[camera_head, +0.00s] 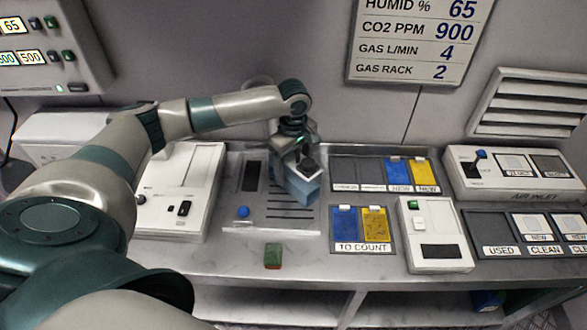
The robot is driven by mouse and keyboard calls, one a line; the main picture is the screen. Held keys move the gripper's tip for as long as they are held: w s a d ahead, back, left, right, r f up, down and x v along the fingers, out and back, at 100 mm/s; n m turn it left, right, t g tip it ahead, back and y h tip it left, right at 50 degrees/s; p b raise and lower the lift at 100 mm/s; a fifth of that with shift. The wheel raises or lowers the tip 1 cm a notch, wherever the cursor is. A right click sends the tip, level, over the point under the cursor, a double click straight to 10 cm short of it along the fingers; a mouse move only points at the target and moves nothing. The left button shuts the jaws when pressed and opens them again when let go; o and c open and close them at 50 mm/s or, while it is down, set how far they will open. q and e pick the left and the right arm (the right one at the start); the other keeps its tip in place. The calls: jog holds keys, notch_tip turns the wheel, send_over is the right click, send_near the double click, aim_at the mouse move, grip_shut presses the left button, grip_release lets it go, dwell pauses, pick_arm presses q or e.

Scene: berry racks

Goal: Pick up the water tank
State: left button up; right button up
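The water tank (298,188) is a translucent blue box with a dark part on top. It is at the back of a grey slotted panel (278,222) on the bench, turned at an angle. My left arm reaches in from the left, and my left gripper (300,152) points down right at the tank's top. The fingers are small and partly hidden by the wrist, so whether they are closed on the tank cannot be told. Whether the tank rests on the panel or hangs just above it is also unclear. My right gripper is not in view.
A white device (180,190) stands left of the panel. Trays with blue and yellow cards (362,230), a small white box (432,235) and the air inlet unit (512,172) fill the right side.

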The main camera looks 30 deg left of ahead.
aim_at(295, 158)
pick_arm(q)
jog(key=shift+f, duration=0.3)
jog(key=shift+r, duration=0.1)
grip_shut()
jog(key=shift+r, duration=0.1)
jog(key=shift+w+r+b, duration=0.1)
jog(key=shift+r+b, duration=0.3)
jog(key=shift+r, duration=0.35)
notch_tip(295, 158, up, 2)
jog(key=shift+d+r+b, duration=0.1)
jog(key=shift+r+b, duration=0.1)
jog(key=shift+b, duration=0.25)
jog(key=w+d+r+b, duration=0.2)
jog(key=d+r, duration=0.5)
jog(key=d, duration=0.4)
jog(key=shift+w+b, duration=0.2)
jog(key=shift+b, duration=0.25)
